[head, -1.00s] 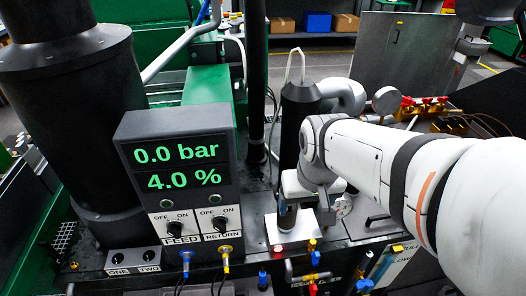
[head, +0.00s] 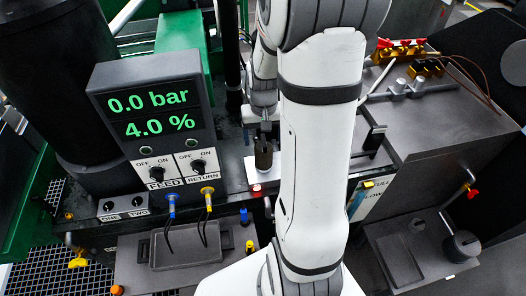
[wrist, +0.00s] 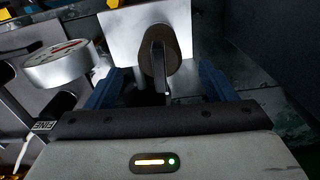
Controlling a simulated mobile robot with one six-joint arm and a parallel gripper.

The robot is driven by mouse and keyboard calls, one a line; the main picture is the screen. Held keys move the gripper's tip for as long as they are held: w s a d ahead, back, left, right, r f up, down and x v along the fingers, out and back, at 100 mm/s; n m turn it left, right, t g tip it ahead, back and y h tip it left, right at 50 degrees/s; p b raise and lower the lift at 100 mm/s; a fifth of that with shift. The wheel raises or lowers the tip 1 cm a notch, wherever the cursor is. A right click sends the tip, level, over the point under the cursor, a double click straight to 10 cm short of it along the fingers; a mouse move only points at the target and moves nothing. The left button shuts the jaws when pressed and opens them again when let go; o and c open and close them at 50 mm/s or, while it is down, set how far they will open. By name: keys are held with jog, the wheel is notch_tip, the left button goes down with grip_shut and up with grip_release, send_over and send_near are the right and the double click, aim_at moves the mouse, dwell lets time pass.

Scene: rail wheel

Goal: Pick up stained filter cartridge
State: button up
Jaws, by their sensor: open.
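In the wrist view the cartridge (wrist: 176,38) shows a brownish body with a dark upright handle, in front of the white plate (wrist: 120,35). Stains on it are too small to make out. My gripper (wrist: 158,76) is open, its blue fingers to the left and right of the handle with gaps on both sides. In the head view my gripper (head: 262,118) is just above the cartridge, partly hidden by my arm.
A grey panel (head: 150,110) with green readouts and two knobs stands to the left. A round gauge (wrist: 57,66) is close to the left finger in the wrist view. A dark cabinet (head: 450,130) stands to the right. A lidded tray (head: 185,245) lies in front.

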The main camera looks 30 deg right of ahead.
aim_at(264, 153)
notch_tip(264, 153, down, 4)
jog(key=shift+f, duration=0.1)
jog(key=c, duration=1.4)
